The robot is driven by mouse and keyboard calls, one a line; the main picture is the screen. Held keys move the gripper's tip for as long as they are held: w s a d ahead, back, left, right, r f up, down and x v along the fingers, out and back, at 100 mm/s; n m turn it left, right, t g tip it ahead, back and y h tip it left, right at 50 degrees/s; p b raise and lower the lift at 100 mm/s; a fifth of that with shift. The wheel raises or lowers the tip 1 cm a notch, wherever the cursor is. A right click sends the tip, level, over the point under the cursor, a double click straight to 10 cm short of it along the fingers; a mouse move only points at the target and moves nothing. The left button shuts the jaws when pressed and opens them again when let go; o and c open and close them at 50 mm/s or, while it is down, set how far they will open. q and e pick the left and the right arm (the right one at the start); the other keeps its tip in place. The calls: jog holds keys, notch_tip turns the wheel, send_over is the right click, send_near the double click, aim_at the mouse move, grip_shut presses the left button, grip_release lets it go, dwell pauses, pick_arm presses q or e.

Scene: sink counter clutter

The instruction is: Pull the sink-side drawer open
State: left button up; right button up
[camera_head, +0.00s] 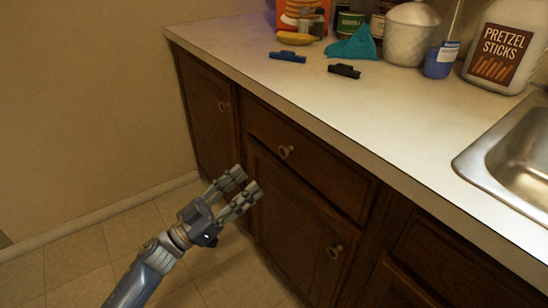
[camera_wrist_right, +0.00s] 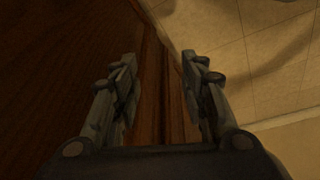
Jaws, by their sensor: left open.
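The drawer (camera_head: 318,172) is a dark wood front under the counter, left of the sink, and it is shut. Its round knob (camera_head: 285,152) sits near the middle of the front. My left gripper (camera_head: 245,181) is open and empty. In the head view it shows below and left of the knob, apart from it, in front of the cabinet door below. My right gripper (camera_wrist_right: 163,62) is open and empty in the right wrist view, with dark wood and floor behind it. It does not show in the head view.
The cabinet doors below (camera_head: 290,225) and at far left (camera_head: 205,115) are shut. The counter (camera_head: 330,110) holds a blue clip (camera_head: 288,57), a black clip (camera_head: 344,71), a banana (camera_head: 296,38) and several containers. The metal sink (camera_head: 515,165) is at right. The tiled floor (camera_head: 75,265) is clear.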

aim_at(282, 152)
pick_arm(q)
jog(key=x, duration=0.9)
jog(key=shift+w+d+r+b, duration=0.15)
jog(key=shift+d+b, duration=0.1)
jog(key=shift+b, duration=0.15)
jog(key=shift+w+d+r, duration=0.15)
jog(key=shift+d, duration=0.15)
pick_arm(e)
jog(key=w, duration=0.1)
jog(key=w+t, duration=0.1)
jog(key=shift+w+a, duration=0.35)
pick_arm(q)
jog(key=shift+c, duration=0.2)
pick_arm(e)
jog(key=shift+r, duration=0.1)
pick_arm(q)
jog(key=shift+a, duration=0.1)
grip_shut()
